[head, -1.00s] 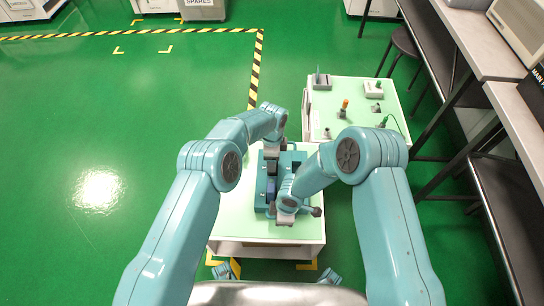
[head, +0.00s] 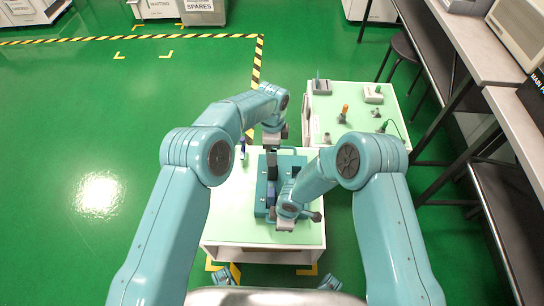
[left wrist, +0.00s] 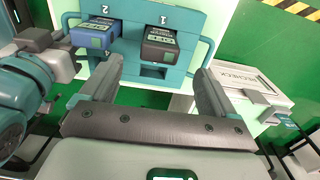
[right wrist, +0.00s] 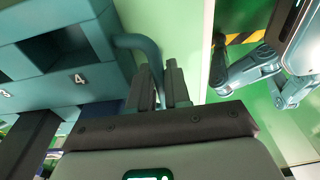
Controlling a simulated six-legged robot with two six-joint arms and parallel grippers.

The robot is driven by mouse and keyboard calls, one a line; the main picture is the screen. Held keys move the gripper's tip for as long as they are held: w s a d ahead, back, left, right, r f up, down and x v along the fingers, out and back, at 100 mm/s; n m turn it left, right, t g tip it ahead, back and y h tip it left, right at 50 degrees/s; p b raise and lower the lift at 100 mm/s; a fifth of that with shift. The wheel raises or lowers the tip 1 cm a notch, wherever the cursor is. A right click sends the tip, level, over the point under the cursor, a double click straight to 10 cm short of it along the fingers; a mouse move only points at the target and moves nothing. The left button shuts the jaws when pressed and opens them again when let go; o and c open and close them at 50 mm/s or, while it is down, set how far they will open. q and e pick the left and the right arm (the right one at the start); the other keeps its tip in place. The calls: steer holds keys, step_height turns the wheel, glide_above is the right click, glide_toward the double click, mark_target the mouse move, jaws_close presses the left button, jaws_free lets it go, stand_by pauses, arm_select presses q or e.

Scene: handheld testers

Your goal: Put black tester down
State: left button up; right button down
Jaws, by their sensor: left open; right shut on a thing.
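The teal rack (head: 300,165) stands on the pale green cart; its numbered slots show in the left wrist view (left wrist: 190,20). The black tester (left wrist: 160,45) sits in slot 1, and the blue tester (left wrist: 95,32) sits in slot 2 beside it. My left gripper (left wrist: 158,78) is open and empty, its fingers apart on either side of the black tester's near end, with a gap to it. My right gripper (right wrist: 161,78) is shut on the rack's teal handle (right wrist: 138,42). Slot 4 (right wrist: 75,42) looks empty. Part of the rack is hidden by my right arm in the head view.
A small blue item (head: 243,146) stands at the cart's left. A second cart (head: 355,105) with small tools stands behind right. Benches (head: 470,45) line the right; the left floor is clear.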

arm_select(q)
steer(key=shift+r, duration=1.7)
arm_select(e)
steer(key=c, duration=1)
jaws_free()
